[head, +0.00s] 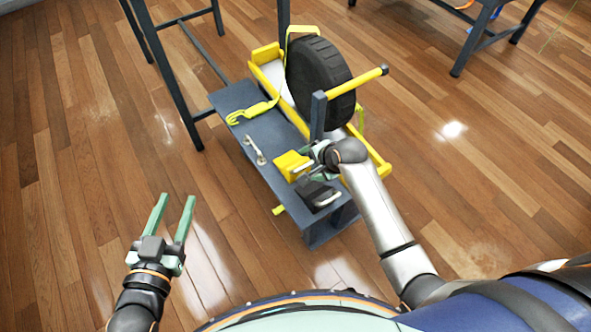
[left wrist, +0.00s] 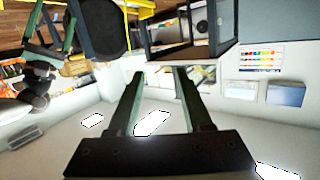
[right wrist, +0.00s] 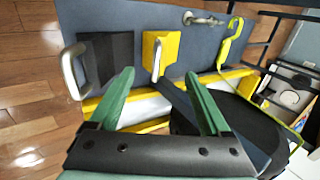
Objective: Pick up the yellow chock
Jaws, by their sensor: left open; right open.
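Contact cannot be told. In the head view my right gripper (head: 316,166) is partly hidden by its own wrist. My left gripper (head: 177,197) is open and empty over the floor at the left, far from the chock.
A black chock (right wrist: 112,58) with a metal handle lies beside the yellow one. A metal fitting (head: 254,149) and a yellow strap (head: 250,112) lie farther along the shelf (head: 232,98). A wheel (head: 318,72) stands in a yellow-edged tray behind.

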